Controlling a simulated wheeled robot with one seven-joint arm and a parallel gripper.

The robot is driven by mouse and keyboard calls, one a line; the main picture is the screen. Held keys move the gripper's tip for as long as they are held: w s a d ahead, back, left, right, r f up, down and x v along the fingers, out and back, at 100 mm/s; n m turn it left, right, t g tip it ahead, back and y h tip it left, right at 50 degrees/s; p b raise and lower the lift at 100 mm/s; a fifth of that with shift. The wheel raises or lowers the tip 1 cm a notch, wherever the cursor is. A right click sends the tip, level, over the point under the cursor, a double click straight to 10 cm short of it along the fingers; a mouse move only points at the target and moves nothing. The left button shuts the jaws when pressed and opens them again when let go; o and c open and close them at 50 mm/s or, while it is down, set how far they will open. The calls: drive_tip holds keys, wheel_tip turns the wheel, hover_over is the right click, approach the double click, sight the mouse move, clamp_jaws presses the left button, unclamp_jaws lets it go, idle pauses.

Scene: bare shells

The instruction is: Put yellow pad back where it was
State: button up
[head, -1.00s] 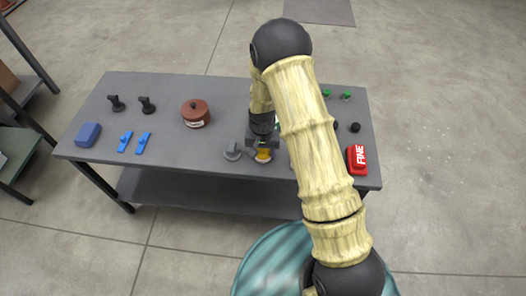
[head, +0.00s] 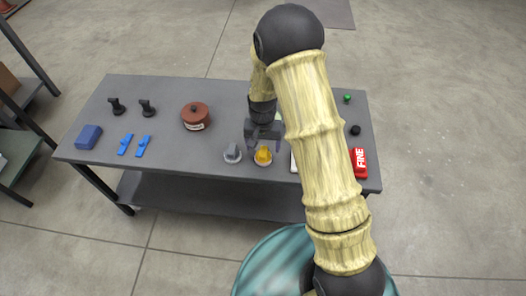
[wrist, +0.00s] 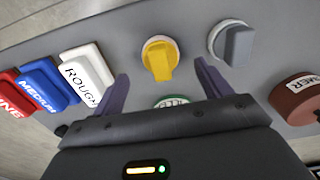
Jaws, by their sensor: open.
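The yellow pad (head: 263,157), a round piece with a raised yellow grip, sits on the grey table near its front edge. It also shows in the wrist view (wrist: 158,58), on a pale round base. A similar grey pad (head: 232,153) sits just left of it in the head view. My gripper (head: 263,145) is open and empty above the yellow pad, apart from it. In the wrist view the two fingers of my gripper (wrist: 160,82) stand either side of a gap, with the yellow pad beyond it.
White (wrist: 87,70), blue (wrist: 48,82) and red (wrist: 13,97) labelled blocks stand in a row beside it. A brown lidded pot (head: 195,115) stands further back. A round green-and-white label (wrist: 171,101) is partly hidden by my gripper. Blue pieces (head: 143,145) lie at left.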

sight(263, 152)
wheel_tip(263, 152, up, 6)
drive_tip(key=shift+f, duration=0.1)
idle(0.6)
drive_tip(key=s+d+r+n+t, duration=0.1)
drive_tip(key=s+d+r, duration=0.4)
drive_tip(key=s, duration=0.3)
drive_tip(key=s+d+r+n+t, duration=0.1)
drive_tip(key=s+d+r, duration=0.4)
drive_tip(key=s, duration=0.3)
drive_tip(key=shift+d+r+t, duration=0.25)
drive_tip(key=shift+r+t, duration=0.05)
drive_tip(key=shift+r, duration=0.6)
